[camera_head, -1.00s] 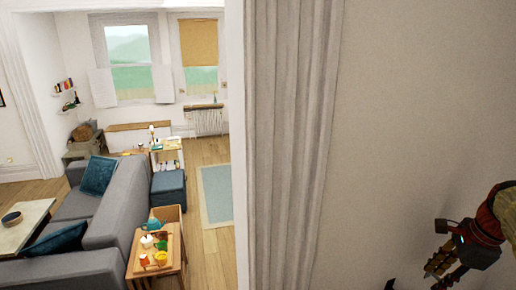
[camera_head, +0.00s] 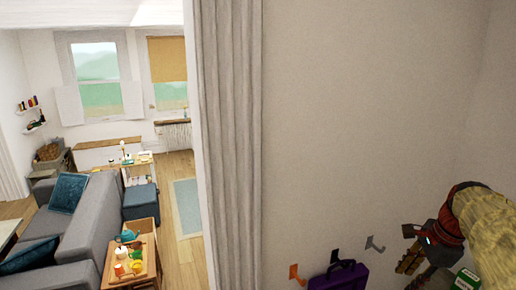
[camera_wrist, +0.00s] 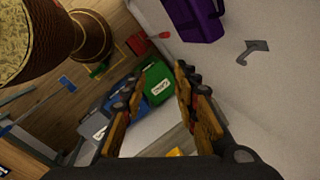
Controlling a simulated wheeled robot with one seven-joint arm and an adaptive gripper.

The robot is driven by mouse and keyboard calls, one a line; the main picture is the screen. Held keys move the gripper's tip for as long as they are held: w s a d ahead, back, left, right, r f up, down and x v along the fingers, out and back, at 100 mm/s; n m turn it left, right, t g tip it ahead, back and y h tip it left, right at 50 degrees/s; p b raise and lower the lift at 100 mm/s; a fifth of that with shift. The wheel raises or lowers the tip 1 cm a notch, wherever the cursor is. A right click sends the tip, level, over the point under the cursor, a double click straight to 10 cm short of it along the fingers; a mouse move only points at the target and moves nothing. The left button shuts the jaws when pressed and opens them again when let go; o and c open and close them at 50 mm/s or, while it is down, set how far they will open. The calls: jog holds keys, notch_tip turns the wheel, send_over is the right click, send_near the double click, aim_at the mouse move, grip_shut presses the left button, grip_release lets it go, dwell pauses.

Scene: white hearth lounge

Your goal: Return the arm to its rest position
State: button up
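My gripper (camera_head: 407,249) is at the lower right of the head view, at the end of my bent arm, in front of the plain wall. The wrist view shows its two fingers (camera_wrist: 156,78) spread apart with nothing between them. Behind the gap are a green box (camera_wrist: 158,82) and a pale surface, both farther off. Part of my arm fills the lower right corner of the head view.
A purple case (camera_head: 338,277) is at the wall below a dark hook; it also shows in the wrist view (camera_wrist: 193,18). A grey hook (camera_head: 375,244) and an orange hook (camera_head: 296,273) are nearby. A grey sofa (camera_head: 75,240) and a tray table (camera_head: 126,273) stand at left.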

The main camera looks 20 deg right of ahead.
jog(key=s+a+f+n+t+b, duration=0.1)
jog(key=s+a+f+n+b, duration=0.1)
jog(key=a+f+n+b, duration=0.9)
jog(key=s+a+f+n+t+b, duration=0.1)
jog(key=s+a+f+n+b, duration=0.2)
jog(key=a+f+n+b, duration=0.9)
jog(key=a+f+b, duration=0.2)
jog(key=a+f, duration=0.1)
jog(key=a, duration=0.7)
jog(key=shift+a+f+n+t+b, duration=0.15)
jog(key=shift+a+n+t+b, duration=0.15)
jog(key=shift+a+b, duration=0.1)
jog(key=shift+d, duration=0.1)
